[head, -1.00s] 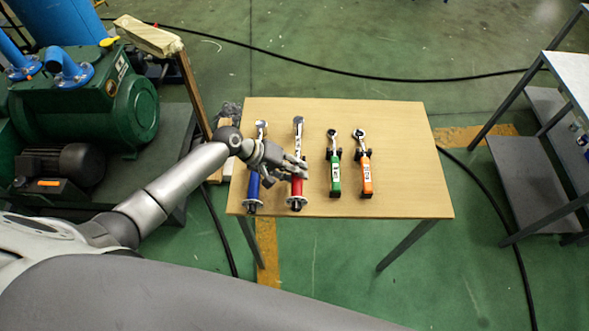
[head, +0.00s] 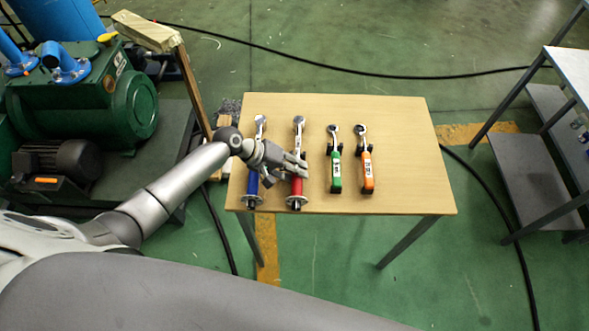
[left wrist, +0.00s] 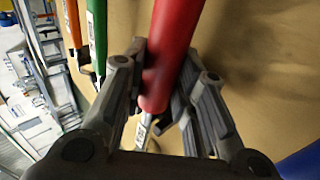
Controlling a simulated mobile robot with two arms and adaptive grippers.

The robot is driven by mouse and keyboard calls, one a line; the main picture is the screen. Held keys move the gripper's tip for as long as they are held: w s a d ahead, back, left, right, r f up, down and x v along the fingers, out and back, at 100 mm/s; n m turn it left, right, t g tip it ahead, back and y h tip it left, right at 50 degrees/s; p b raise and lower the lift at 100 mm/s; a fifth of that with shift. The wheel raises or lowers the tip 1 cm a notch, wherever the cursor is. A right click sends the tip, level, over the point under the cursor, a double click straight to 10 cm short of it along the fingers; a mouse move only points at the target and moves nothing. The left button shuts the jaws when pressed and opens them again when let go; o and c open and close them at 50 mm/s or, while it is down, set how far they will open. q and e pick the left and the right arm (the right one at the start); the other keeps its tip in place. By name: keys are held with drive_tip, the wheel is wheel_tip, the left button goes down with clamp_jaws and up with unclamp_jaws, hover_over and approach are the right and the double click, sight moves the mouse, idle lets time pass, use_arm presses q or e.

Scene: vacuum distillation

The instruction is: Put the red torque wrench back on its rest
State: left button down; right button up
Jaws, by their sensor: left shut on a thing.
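The red torque wrench (head: 296,186) lies lengthwise over the wooden table (head: 400,190), its ratchet head toward the far edge. My left gripper (head: 298,168) is shut on it around the upper part of the red handle. In the left wrist view the red handle (left wrist: 172,55) runs between the two fingers (left wrist: 160,100), and its metal shaft shows below. The gripper hides the middle of the wrench, and I cannot tell whether it touches its rest. My right gripper is not in view.
A blue wrench (head: 252,188) lies close on the left, partly under my gripper. Green (head: 336,175) and orange (head: 367,172) wrenches lie to the right on dark rests. The table's right side is clear. A green pump (head: 85,100) stands at left.

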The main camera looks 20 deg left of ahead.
use_arm(q)
drive_tip(key=shift+r, duration=0.1)
drive_tip(key=c, duration=1.1)
unclamp_jaws()
drive_tip(key=shift+s+f, duration=0.15)
drive_tip(key=shift+f, duration=0.1)
drive_tip(key=shift+a, duration=0.1)
drive_tip(key=v, duration=1.2)
drive_tip(key=shift+r, duration=0.1)
